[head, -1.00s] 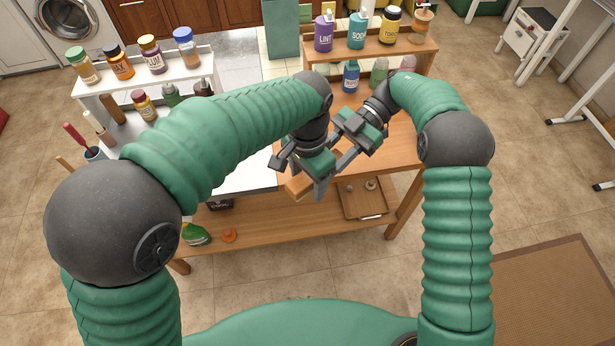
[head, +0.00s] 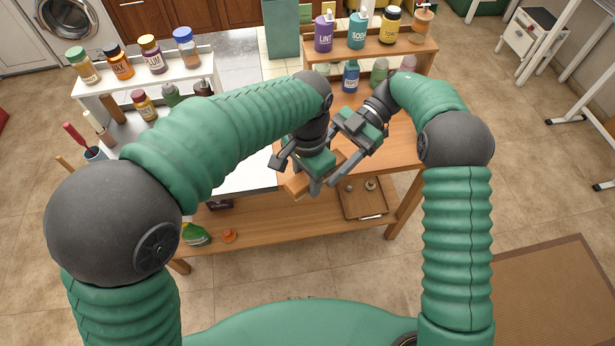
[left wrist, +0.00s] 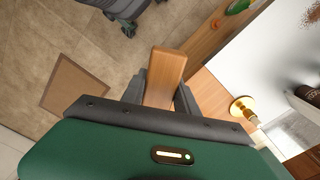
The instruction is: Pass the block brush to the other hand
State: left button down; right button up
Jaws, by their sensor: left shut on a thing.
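The block brush shows as a light wooden block (head: 296,187) beside my left gripper (head: 318,182), partly hidden by its fingers. In the left wrist view its smooth wooden body (left wrist: 165,75) stands between the two dark fingers. My left gripper is shut on it, holding it in the air in front of the workbench. My right gripper (head: 337,152) is close by on the right, its fingers apart and pointing at the left gripper. The two grippers overlap in the head view, so I cannot tell if the right one touches the brush. The bristles are hidden.
The wooden bench (head: 385,157) is behind the grippers, with a bottle shelf (head: 400,50) at its back. A white rack (head: 150,75) holds more bottles on the left. A small wooden tray (head: 362,207) lies on the lower shelf. The floor in front is clear.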

jog(key=v, duration=0.7)
jog(key=w+a+r+m+t+y, duration=0.2)
jog(key=w+a+r+t+y, duration=0.35)
jog(key=a, duration=0.65)
jog(key=w+a+r+m+t+h, duration=0.15)
jog(key=w+r+m+t, duration=0.25)
jog(key=w+m+t, duration=0.45)
jog(key=s+d+f+m+t+h, duration=0.2)
jog(key=s+d+f+m+h, duration=0.1)
jog(key=d+f+m+h, duration=0.4)
jog(key=s+d+f+m+t+h, duration=0.2)
jog(key=d+f+m+t+h, duration=0.15)
jog(key=d+h, duration=0.4)
jog(key=s+d+f+m+g, duration=0.2)
jog(key=s+d+f+g, duration=0.1)
jog(key=s, duration=0.9)
jog(key=s+d+f+m+g, duration=0.2)
jog(key=s+f+g, duration=0.3)
jog(key=s+f, duration=0.3)
jog(key=s+d, duration=0.1)
jog(key=s, duration=0.3)
jog(key=shift+s+d+f+g, duration=0.2)
jog(key=shift+s+g, duration=0.15)
